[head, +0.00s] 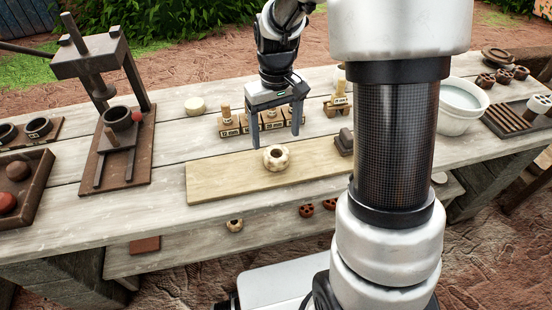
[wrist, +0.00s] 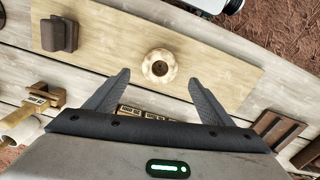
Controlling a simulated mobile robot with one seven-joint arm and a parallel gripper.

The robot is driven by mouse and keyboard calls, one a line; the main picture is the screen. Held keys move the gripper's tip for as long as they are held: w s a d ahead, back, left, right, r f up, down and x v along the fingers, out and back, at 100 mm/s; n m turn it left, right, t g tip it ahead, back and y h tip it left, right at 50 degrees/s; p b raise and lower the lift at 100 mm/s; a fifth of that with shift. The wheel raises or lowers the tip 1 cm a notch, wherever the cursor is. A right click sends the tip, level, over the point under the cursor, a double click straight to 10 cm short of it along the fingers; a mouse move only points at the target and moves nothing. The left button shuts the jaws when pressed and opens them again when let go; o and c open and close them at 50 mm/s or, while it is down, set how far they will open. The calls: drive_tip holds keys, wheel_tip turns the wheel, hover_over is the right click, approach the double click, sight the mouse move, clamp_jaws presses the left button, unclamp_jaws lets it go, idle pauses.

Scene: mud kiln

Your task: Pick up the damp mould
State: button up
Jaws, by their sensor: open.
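A pale, scalloped round mould (head: 276,158) with a dark hole in its top sits on the light wooden board (head: 215,183). It is the likeliest damp mould; its dampness does not show. It also appears in the wrist view (wrist: 159,67), centred just past the fingertips. My gripper (head: 277,138) is open and empty, fingers pointing down, above and behind the mould in the head view. In the wrist view my gripper (wrist: 158,78) has its fingers spread wider than the mould, one to each side. No contact shows.
A dark brown block (head: 344,145) lies near the board's right part. Labelled wooden stamps (head: 228,124) stand behind the board, near my fingers. A dark press (head: 118,150) stands left; a white bowl (head: 461,103) is right. The board's left half is clear.

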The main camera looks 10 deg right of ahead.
sight(277, 153)
wheel_tip(277, 153, down, 7)
drive_tip(key=shift+s+r+b, duration=0.1)
drive_tip(key=shift+b, duration=0.65)
drive_tip(key=c, duration=1.3)
